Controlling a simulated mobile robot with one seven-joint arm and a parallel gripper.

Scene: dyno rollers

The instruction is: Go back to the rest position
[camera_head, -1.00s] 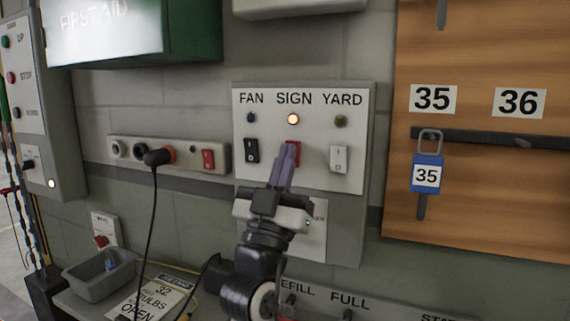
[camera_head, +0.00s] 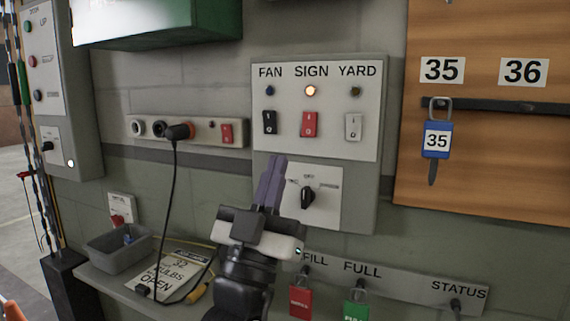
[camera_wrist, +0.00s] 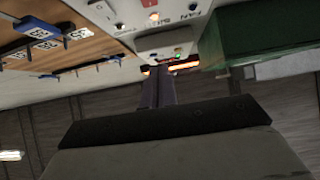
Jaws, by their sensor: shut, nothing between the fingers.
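My gripper (camera_head: 270,182) is in front of the lower left part of the switch panel (camera_head: 368,200) in the head view. Its purple-grey fingers are together with nothing between them. It also shows in the wrist view (camera_wrist: 157,85). The panel carries a black FAN switch (camera_head: 269,122), a red SIGN switch (camera_head: 309,124) and a white YARD switch (camera_head: 353,126). A black rotary knob (camera_head: 308,196) is just right of the fingers.
A shelf holds a grey bin (camera_head: 118,250) and a sign card (camera_head: 172,272). A black cable (camera_head: 172,210) hangs from a socket strip (camera_head: 190,132) at left. Red (camera_head: 301,300) and green (camera_head: 355,305) tags hang below right.

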